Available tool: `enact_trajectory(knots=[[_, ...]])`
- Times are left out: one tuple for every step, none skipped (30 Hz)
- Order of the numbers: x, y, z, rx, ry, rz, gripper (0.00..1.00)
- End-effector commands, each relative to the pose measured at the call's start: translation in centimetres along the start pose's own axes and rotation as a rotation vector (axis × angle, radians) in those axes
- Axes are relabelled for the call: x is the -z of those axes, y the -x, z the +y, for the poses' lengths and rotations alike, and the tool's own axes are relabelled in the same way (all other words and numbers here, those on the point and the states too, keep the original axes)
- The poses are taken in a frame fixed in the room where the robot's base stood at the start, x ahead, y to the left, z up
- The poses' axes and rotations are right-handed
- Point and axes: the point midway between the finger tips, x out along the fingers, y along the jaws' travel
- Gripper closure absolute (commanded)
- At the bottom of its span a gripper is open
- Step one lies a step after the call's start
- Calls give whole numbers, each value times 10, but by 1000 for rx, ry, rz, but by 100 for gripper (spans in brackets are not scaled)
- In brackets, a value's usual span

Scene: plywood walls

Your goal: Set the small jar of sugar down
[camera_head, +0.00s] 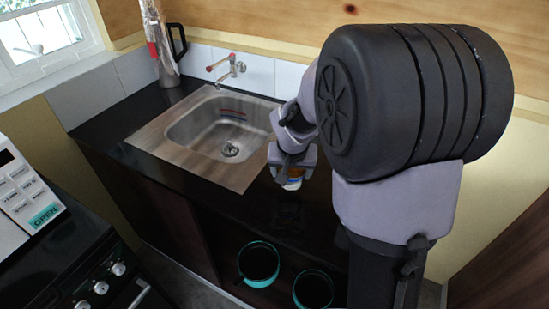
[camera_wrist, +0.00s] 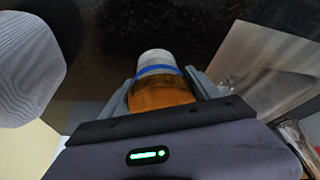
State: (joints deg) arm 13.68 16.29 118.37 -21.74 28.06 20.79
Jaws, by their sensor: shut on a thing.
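The small jar of sugar (camera_wrist: 160,92) is between the fingers of my gripper (camera_wrist: 166,88) in the wrist view. It has a whitish end, a blue band and an orange-brown body. In the head view a small part of the jar (camera_head: 292,184) shows below my gripper (camera_head: 292,172), over the black counter (camera_head: 262,208) to the right of the sink. My gripper is shut on the jar. I cannot tell whether the jar touches the counter. Most of its upper part is hidden by the gripper in the head view.
A metal sink (camera_head: 212,130) with a tap (camera_head: 232,66) lies to the left of my gripper. A tall jug-like container (camera_head: 164,58) stands at the back. Two teal-rimmed pots (camera_head: 258,263) (camera_head: 313,288) sit below the counter. The counter around the jar looks clear.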

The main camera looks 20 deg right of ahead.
Motion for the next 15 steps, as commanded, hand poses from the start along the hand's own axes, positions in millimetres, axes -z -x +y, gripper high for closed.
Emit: enact_trajectory(knots=[[5, -3, 1, 0, -2, 1, 76], [7, -7, 1, 0, -1, 1, 76], [0, -18, 1, 0, -1, -2, 76], [-3, -25, 1, 0, 0, -2, 76], [-6, -32, 1, 0, 1, -2, 76], [-8, -38, 0, 0, 0, -2, 76], [-9, -39, 0, 0, -1, -1, 76], [-9, -39, 0, 0, -1, -1, 76], [-8, -37, 0, 1, -1, 0, 84], [-8, -36, 0, 1, -1, 0, 84], [-7, -36, 0, 1, -1, 0, 84], [-7, -36, 0, 1, -1, 0, 84], [-7, -36, 0, 1, -1, 0, 84], [-8, -36, 0, 1, -1, 0, 84], [-8, -38, 0, 1, -1, 0, 84]])
